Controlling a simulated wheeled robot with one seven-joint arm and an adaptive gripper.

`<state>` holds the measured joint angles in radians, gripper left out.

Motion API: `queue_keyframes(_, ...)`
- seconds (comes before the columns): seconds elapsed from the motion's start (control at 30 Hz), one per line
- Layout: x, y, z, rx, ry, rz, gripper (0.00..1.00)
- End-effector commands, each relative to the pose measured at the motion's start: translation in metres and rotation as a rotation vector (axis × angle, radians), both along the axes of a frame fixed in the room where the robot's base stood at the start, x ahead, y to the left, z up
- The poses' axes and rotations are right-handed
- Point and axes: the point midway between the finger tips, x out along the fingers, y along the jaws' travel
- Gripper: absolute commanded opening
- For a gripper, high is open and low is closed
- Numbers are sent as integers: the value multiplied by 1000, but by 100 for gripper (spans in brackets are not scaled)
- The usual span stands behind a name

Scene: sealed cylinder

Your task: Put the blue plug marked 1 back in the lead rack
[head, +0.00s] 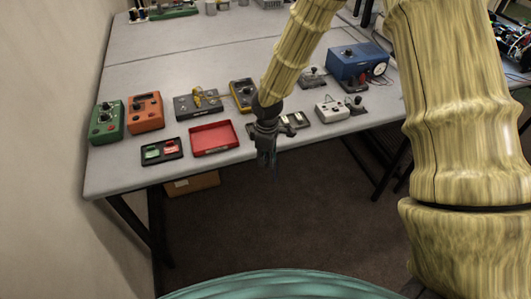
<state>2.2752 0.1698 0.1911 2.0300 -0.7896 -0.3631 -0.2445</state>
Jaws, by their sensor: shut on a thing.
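My gripper (266,155) hangs pointing down at the front edge of the table, right of the red tray. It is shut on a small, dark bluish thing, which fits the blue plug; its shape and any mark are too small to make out. I cannot tell for sure which thing is the lead rack. A black tray (148,161) with a green and a red piece in its compartments lies at the front left of the table. A small dark holder with pale parts (295,120) lies just right of my gripper, partly hidden by it.
A red tray (192,151) lies left of my gripper. Behind stand a green box (105,130), an orange box (145,120), a dark grey unit (185,111) and a yellow meter (237,103). At right are a white box (327,116) and a blue box (358,69).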

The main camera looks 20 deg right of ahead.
Motion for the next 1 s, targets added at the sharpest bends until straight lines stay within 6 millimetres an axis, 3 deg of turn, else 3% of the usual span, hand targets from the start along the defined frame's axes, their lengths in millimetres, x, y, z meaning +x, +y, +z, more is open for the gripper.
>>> queue_keyframes(0.03,-4,1,-14,-1,2,-56,0)
queue_keyframes(0.5,-32,9,-89,-3,1,-724,0)
queue_keyframes(0.73,-41,9,-109,-3,-1,-939,0)
queue_keyframes(1.0,-43,10,-112,-3,-1,-1000,0)
